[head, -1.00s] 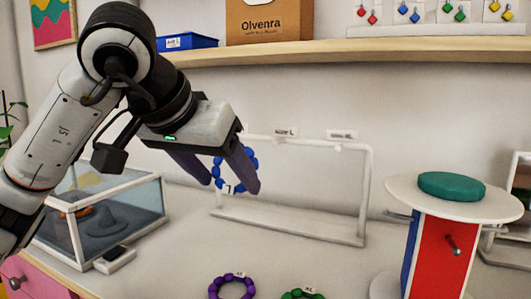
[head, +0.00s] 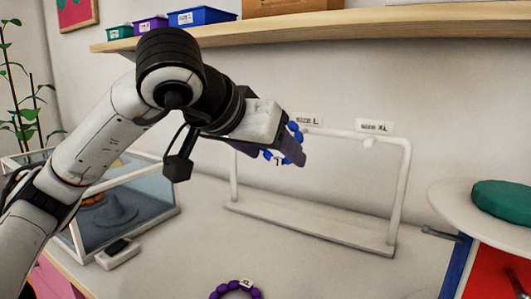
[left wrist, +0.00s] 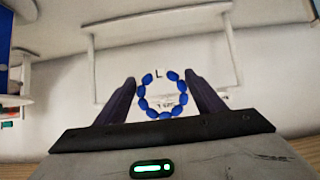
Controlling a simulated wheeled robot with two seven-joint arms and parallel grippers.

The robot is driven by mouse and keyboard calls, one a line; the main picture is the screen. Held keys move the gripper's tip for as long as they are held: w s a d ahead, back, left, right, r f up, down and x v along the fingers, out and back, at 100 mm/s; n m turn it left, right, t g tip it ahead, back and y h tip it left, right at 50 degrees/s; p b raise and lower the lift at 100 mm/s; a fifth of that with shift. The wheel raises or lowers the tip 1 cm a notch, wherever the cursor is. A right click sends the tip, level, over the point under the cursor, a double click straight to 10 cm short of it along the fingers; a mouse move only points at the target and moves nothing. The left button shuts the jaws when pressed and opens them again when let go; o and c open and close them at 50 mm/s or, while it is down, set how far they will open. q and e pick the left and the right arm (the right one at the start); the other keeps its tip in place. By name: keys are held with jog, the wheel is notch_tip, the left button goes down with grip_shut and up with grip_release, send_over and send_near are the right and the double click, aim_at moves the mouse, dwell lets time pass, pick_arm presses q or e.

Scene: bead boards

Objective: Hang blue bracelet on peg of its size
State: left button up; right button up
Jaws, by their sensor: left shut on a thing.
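The blue bracelet (head: 298,137) is a ring of blue beads with a small white tag. My left gripper (head: 286,153) is shut on it and holds it in the air by the upper left part of the white rack (head: 310,225), near the "SIZE L" label (head: 308,121). In the left wrist view the bracelet (left wrist: 165,115) hangs between the two dark fingers, its tag reading L. The peg under the L label is hidden by gripper and bracelet. A short peg (head: 368,143) shows below the "SIZE XL" label (head: 374,126). My right gripper is out of view.
A purple bracelet (head: 236,287) lies on the table in front. A glass case (head: 130,205) stands at left, a round white stand (head: 455,207) with a green disc at right. A shelf (head: 330,27) with small boxes runs above.

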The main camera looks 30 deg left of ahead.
pick_arm(q)
jog(key=w+f, duration=0.1)
jog(key=w, duration=0.7)
jog(key=shift+w+a+f, duration=0.25)
jog(key=shift+f, duration=0.05)
dwell(0.4)
dwell(0.6)
jog(key=o, duration=1.1)
jog(key=shift+o, duration=0.2)
jog(key=v, duration=1)
jog(key=shift+p, duration=0.45)
